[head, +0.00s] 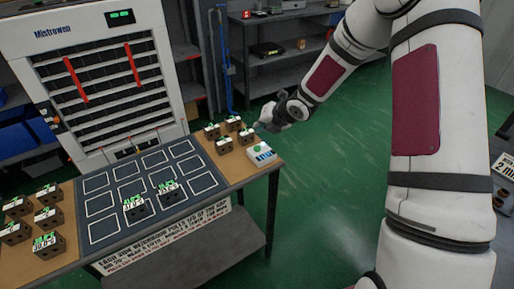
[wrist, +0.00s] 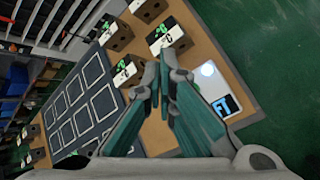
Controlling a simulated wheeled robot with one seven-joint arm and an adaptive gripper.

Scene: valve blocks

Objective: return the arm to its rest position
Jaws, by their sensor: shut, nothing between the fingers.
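My gripper (wrist: 163,92) is shut and empty in the wrist view, its teal fingers together above the right end of the table. The box also shows in the wrist view (wrist: 213,90), just right of the fingers. My white arm with dark red panels fills the right of the head view. It reaches in from there, bent at the elbow.
The table has a dark mat (head: 106,228) with white outlined squares. Two valve blocks (head: 137,209) (head: 170,194) stand on it. Several more blocks (head: 48,243) stand at the left end. A white Mistrowen cabinet (head: 90,25) rises behind. Green floor (head: 320,190) to the right is clear.

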